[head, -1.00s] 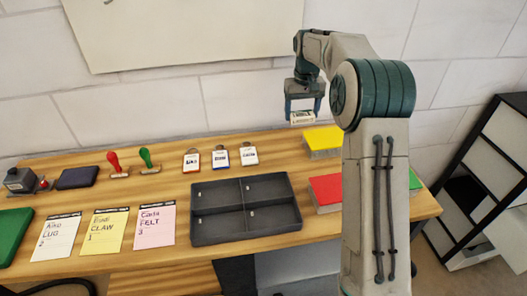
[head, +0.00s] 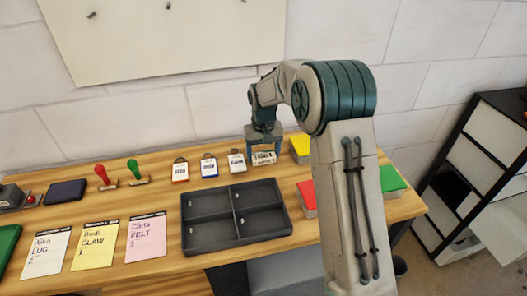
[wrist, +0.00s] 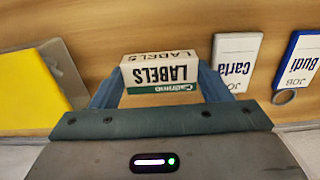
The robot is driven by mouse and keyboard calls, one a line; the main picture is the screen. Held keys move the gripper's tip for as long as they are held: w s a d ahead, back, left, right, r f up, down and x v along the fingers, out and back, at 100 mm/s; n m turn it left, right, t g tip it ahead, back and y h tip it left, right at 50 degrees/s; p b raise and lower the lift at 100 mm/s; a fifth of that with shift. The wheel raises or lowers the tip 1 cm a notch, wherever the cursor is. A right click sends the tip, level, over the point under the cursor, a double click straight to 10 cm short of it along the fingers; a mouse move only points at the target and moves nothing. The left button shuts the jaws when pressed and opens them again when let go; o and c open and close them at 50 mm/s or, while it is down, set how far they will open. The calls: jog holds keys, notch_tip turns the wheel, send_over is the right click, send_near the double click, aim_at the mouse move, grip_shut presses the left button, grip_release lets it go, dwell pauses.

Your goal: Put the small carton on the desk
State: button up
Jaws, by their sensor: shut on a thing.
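The small carton (wrist: 162,75) is white with a green band and reads "LABELS". It sits between the two fingers of my gripper (wrist: 160,90) in the wrist view. In the head view the carton (head: 263,158) is at the lower end of my gripper (head: 264,147), close above the back part of the wooden desk (head: 160,205). I cannot tell whether the carton touches the desk.
A white job tag marked Carla (wrist: 236,62) lies close beside the carton, with more tags (head: 209,167) to the left. A yellow block (head: 300,148) is close on the right. A dark four-compartment tray (head: 236,217) stands in front.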

aim_at(263, 156)
jog(key=shift+f, duration=0.2)
jog(key=o, duration=0.7)
jog(key=shift+r, duration=0.1)
notch_tip(263, 156, up, 12)
jog(key=s+d+r+m+t, duration=0.1)
jog(key=s+d+r, duration=0.25)
jog(key=s, duration=0.35)
jog(key=s+d+r+t, duration=0.15)
jog(key=s+d, duration=0.25)
jog(key=s, duration=0.4)
jog(key=shift+m+t, duration=0.25)
jog(key=shift+m, duration=0.45)
jog(key=s+d+f, duration=0.1)
jog(key=s, duration=0.4)
jog(key=s+d+f, duration=0.1)
jog(key=s+d, duration=0.1)
jog(key=s, duration=0.4)
jog(key=s+d+f, duration=0.2)
jog(key=s, duration=0.3)
jog(key=shift+s+d+b, duration=0.1)
jog(key=shift+s+b, duration=0.25)
jog(key=shift+b, duration=0.05)
